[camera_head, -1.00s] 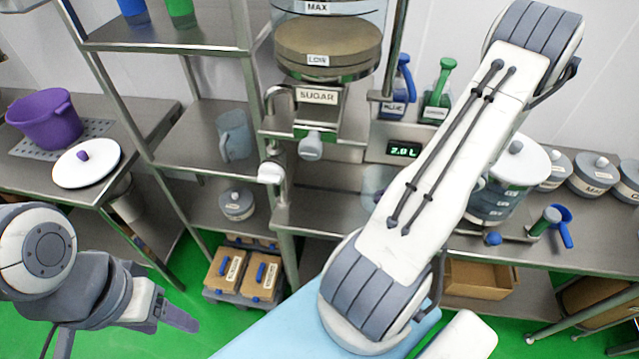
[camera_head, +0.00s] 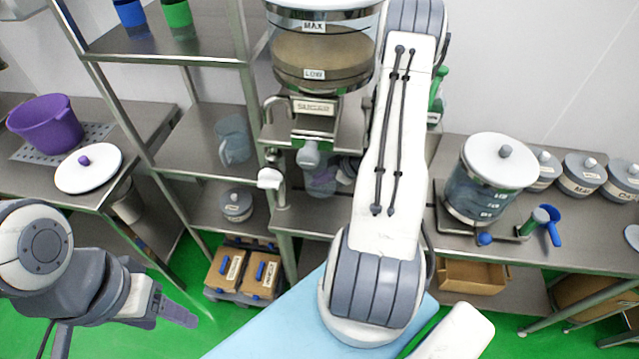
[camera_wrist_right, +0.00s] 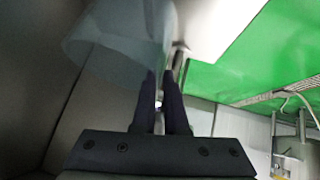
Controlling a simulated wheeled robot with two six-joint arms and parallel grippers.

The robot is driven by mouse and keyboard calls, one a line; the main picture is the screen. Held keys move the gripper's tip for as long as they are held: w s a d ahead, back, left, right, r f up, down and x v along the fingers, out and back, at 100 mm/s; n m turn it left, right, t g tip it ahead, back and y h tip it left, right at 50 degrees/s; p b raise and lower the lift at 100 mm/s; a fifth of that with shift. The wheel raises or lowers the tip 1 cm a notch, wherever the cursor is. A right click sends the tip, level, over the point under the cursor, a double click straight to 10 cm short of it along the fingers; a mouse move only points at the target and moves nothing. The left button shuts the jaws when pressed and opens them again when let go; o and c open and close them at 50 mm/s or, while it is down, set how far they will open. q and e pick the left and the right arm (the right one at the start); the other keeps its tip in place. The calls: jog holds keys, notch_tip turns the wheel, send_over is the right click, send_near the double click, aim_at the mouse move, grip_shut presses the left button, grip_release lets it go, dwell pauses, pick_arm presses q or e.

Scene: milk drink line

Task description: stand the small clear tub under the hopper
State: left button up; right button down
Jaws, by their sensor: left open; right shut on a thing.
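The sugar hopper (camera_head: 318,50) stands at the back centre, with its grey outlet (camera_head: 309,155) below the SUGAR label. The small clear tub (camera_head: 320,183) is just below that outlet in the head view, partly hidden by my right arm. In the right wrist view the tub (camera_wrist_right: 115,45) is a pale see-through shape at the fingertips. My right gripper (camera_wrist_right: 160,82) is shut on its wall. I cannot tell whether the tub's base touches the steel shelf under it. My left gripper (camera_head: 177,313) is open and empty at the lower left, far from the tub.
A steel post and tap-like fitting (camera_head: 271,178) stand close left of the tub. A large lidded clear container (camera_head: 487,185) stands on the counter to the right. A purple bucket (camera_head: 47,124) and white lid (camera_head: 88,168) lie on the left table.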

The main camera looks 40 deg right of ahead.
aim_at(320, 186)
notch_tip(320, 186, down, 2)
jog(key=shift+p, duration=0.4)
jog(key=shift+f, duration=0.55)
jog(key=c, duration=1)
grip_release()
jog(key=shift+o, duration=0.2)
jog(key=b+v, duration=0.1)
jog(key=v, duration=1.1)
jog(key=shift+b, duration=0.35)
jog(key=shift+s, duration=0.1)
